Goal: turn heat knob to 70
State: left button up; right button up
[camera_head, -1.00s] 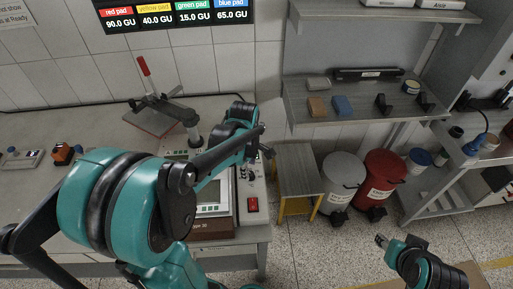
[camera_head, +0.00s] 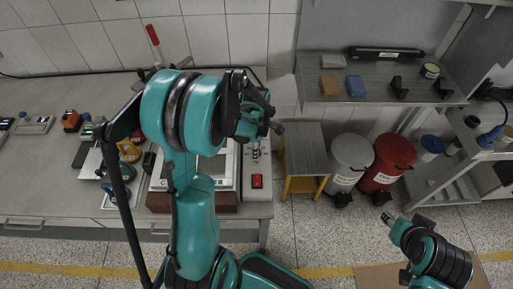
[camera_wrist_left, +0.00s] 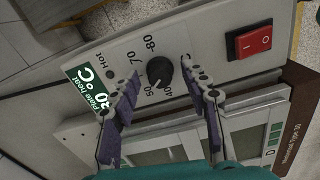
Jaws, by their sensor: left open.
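The black round heat knob (camera_wrist_left: 160,72) is on the light grey panel of a machine, with a printed scale including 50, 70 and 80 around it. Its pointer direction is not clear. My left gripper (camera_wrist_left: 162,74) is open, its two fingers on either side of the knob in the left wrist view; I cannot tell if they touch it. A green "Plate heat" readout (camera_wrist_left: 88,86) in °C is beside the scale; its first digit is unclear. In the head view my left gripper (camera_head: 268,128) is over the machine's right end. My right gripper (camera_head: 387,219) is far off at the lower right.
A red rocker switch (camera_wrist_left: 253,42) sits on the same panel, near the knob. A small side table (camera_head: 305,150), a grey bin (camera_head: 350,158) and a red bin (camera_head: 388,160) stand right of the bench. Tools and bottles lie on the bench at left.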

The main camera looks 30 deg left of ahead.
pick_arm(q)
grip_shut()
jog(key=shift+m, duration=0.4)
jog(key=m+b, duration=0.1)
jog(key=m, duration=0.1)
jog(key=shift+m, duration=0.4)
jog(key=m+b, duration=0.1)
jog(key=m, duration=0.3)
jog(key=shift+m, duration=0.3)
jog(key=m, duration=0.4)
jog(key=shift+m+b, duration=0.45)
jog(key=shift+m, duration=1.55)
